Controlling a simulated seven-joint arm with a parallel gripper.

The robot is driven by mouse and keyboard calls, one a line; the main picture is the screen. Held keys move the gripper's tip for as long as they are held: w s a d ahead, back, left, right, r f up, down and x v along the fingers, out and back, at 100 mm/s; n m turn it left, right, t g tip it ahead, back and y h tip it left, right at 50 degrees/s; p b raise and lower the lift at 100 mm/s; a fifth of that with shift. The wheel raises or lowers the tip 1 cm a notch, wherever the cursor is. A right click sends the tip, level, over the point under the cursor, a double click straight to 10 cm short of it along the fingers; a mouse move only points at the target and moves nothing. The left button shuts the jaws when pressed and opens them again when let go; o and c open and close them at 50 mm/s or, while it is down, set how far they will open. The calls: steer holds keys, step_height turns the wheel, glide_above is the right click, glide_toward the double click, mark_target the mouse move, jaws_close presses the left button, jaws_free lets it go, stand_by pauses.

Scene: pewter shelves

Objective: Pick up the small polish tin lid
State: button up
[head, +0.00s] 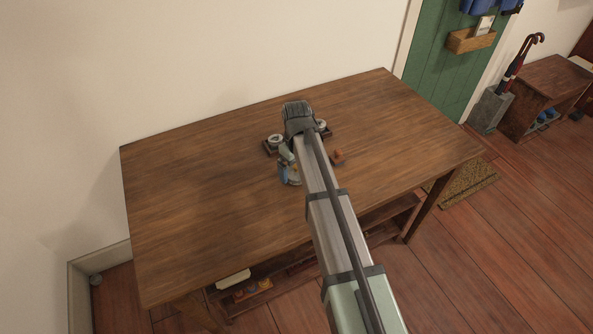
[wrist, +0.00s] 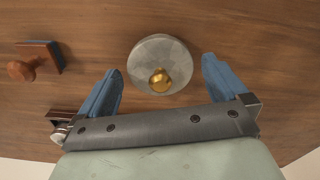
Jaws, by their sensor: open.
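The polish tin lid is a round grey disc (wrist: 160,48) with a brass knob, lying on the wooden table. In the wrist view it sits between the two blue fingers of my gripper (wrist: 160,66), with a gap on each side. The fingers are open and do not appear to touch it. How far the fingertips are above the table is hard to tell. In the head view my gripper (head: 290,172) is low over the middle of the table, and the lid is mostly hidden by the gripper and arm.
A small wooden piece with a round knob (wrist: 22,70) lies left of the lid in the wrist view; it also shows right of my arm in the head view (head: 337,157). A dark wooden edge (wrist: 64,114) shows beside the gripper. The table (head: 200,210) is otherwise largely clear.

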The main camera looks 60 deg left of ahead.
steer(key=c, duration=0.8)
